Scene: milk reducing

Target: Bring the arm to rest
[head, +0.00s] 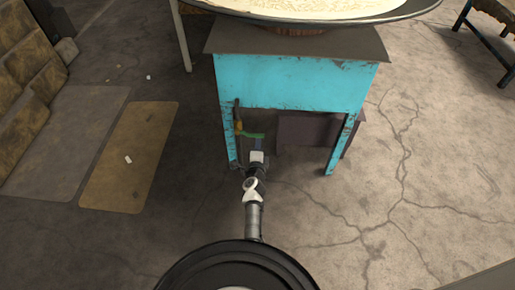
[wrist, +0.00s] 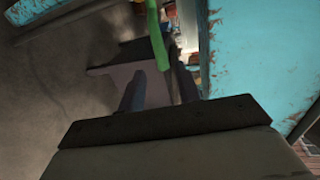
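My gripper (head: 257,150) is at the front of the turquoise stand, low between its legs, just below a green lever (head: 252,136) in the head view. My arm reaches straight ahead to it. In the wrist view my gripper (wrist: 158,82) shows two dark fingers standing apart, with a gap between them. The green lever (wrist: 157,38) comes down from the top edge toward that gap. I cannot tell whether a finger touches it. Nothing is visibly held.
The turquoise stand (head: 290,85) carries a wide pan (head: 330,14) with pale contents. A dark box (head: 305,130) is beneath it. Mats (head: 130,155) lie on the left, beside stacked sacks (head: 22,80). A bench (head: 485,40) stands at the far right. Cracked floor to the right is clear.

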